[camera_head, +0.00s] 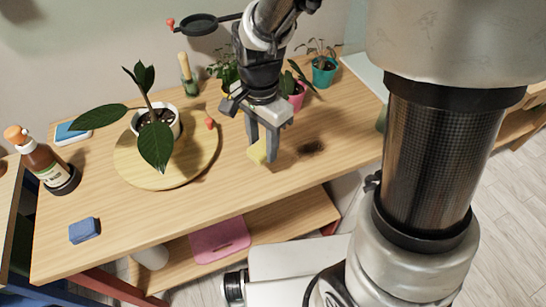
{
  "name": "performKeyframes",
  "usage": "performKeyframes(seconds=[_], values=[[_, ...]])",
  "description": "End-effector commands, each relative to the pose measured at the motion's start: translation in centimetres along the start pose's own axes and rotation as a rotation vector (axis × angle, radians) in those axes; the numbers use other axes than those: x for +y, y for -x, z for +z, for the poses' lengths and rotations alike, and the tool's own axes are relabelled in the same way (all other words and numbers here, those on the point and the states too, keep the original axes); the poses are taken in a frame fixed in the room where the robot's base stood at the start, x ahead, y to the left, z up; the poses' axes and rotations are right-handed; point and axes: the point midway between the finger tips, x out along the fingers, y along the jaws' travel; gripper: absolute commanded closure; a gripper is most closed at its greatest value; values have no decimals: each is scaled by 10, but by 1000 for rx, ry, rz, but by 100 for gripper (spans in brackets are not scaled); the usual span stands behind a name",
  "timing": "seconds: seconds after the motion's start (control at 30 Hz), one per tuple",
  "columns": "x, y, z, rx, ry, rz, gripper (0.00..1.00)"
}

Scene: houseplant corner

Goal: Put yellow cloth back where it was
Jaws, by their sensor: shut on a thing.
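My gripper (264,150) is over the right half of the wooden table, pointing down. Its fingers are shut on a small yellow cloth (257,152), which shows at the left finger. I cannot tell whether the cloth touches the table top. A dark patch (311,147) is on the table just right of the gripper.
A potted plant (157,125) stands on a round wooden board (126,158) left of the gripper. Several small potted plants line the back edge. A brown bottle (43,161) and a blue sponge (83,230) are at left. The front middle of the table (150,215) is clear.

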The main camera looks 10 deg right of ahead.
Motion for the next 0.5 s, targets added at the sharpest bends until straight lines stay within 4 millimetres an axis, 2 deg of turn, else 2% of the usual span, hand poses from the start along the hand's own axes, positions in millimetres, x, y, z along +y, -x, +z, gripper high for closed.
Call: performKeyframes(seconds=[0.1, 0.2, 0.5], values=[[2, -26, 1, -2, 1, 6, 81], [2, -44, 0, -2, 1, 6, 81], [1, -71, 0, -2, 0, 4, 81]])
